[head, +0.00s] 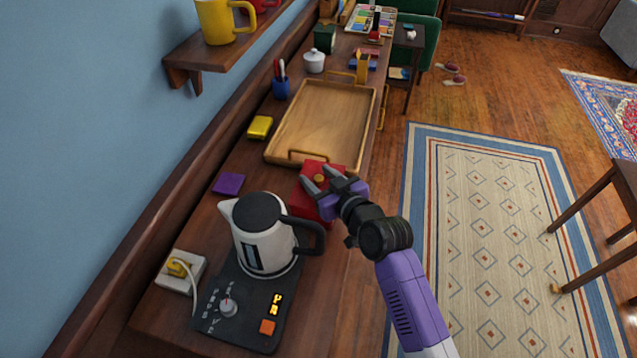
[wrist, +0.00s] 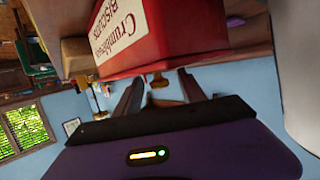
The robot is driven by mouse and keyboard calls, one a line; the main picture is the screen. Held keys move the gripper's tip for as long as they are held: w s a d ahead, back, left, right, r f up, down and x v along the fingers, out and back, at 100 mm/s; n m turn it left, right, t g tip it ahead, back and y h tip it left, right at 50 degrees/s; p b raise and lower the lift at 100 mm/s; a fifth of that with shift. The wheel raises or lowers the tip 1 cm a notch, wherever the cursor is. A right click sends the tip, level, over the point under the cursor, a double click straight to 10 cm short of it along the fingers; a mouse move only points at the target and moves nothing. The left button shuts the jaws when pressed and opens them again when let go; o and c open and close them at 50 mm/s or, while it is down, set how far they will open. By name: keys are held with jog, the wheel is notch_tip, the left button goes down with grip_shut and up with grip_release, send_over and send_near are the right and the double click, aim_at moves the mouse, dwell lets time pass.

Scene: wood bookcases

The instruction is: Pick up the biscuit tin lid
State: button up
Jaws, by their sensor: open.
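The red biscuit tin (head: 326,212) stands on the long wooden counter, just behind the kettle. The wrist view looks upside down: the tin's lettered side (wrist: 165,28) hangs above, and the knob (wrist: 158,81) sticks down from the lid. My gripper (head: 316,174) is open over the lid, with one finger on each side of the knob. In the wrist view the fingers (wrist: 158,82) are apart, and a gap shows between them and the knob.
A white and black kettle (head: 262,240) stands on its base close in front of the tin. A wooden tray (head: 325,120) lies just behind it. A purple block (head: 229,184) and a yellow box (head: 260,127) are to the left. A wall shelf (head: 225,52) holds a yellow mug (head: 216,22).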

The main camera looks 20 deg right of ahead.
jog(key=shift+c, duration=0.5)
grip_shut()
jog(key=shift+r, duration=0.1)
